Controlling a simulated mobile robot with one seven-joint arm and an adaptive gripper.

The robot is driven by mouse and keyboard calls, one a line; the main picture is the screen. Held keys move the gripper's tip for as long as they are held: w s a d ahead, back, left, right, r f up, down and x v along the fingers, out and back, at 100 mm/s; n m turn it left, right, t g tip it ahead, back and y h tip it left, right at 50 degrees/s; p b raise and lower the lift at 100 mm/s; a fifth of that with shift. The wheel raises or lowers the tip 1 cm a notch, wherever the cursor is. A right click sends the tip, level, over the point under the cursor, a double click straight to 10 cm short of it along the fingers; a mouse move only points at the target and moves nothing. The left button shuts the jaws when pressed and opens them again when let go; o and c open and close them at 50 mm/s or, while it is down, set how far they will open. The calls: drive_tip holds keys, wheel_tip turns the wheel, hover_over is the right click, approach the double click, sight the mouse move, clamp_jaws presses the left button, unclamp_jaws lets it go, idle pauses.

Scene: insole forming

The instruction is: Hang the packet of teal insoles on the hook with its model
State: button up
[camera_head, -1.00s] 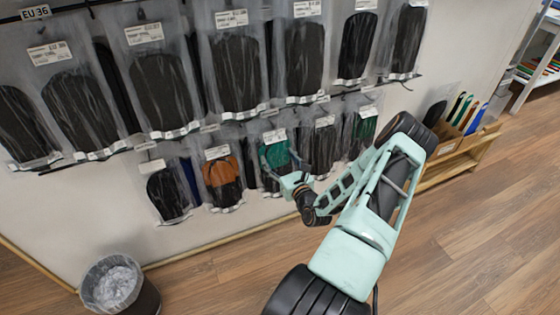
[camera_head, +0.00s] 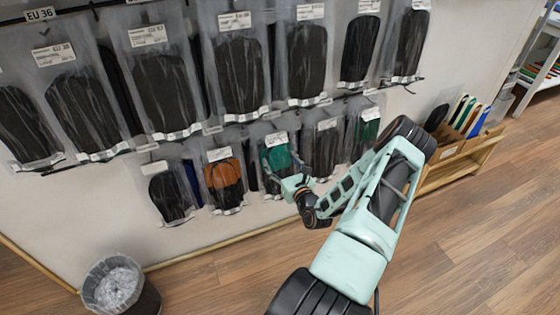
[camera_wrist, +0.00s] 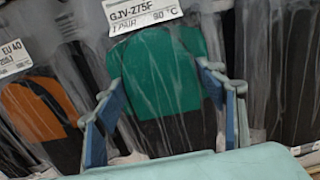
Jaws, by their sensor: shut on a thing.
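The packet of teal insoles (camera_head: 277,158) is a clear bag with a teal and black insole and a white label at its top. It is in the lower row on the wall, between the orange packet (camera_head: 222,178) and a dark packet. In the wrist view the teal packet (camera_wrist: 165,75) fills the middle, its label reading GJV-Z75F, 90 °C. My gripper (camera_wrist: 163,105) has one blue-padded finger at each side of the packet and is shut on it. My gripper (camera_head: 283,164) covers part of its lower edge in the head view. Whether the packet's top is on a hook cannot be seen.
Black insole packets (camera_head: 240,75) fill the upper row. A dark green packet (camera_head: 367,132) hangs to the right, a black one (camera_head: 170,195) to the left. A wooden rack (camera_head: 465,150) with insoles stands at right. A bin (camera_head: 120,285) is at lower left. Floor is clear at right.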

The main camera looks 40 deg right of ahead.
drive_tip(key=o, duration=1.7)
drive_tip(key=shift+c, duration=0.2)
drive_tip(key=shift+f, duration=0.1)
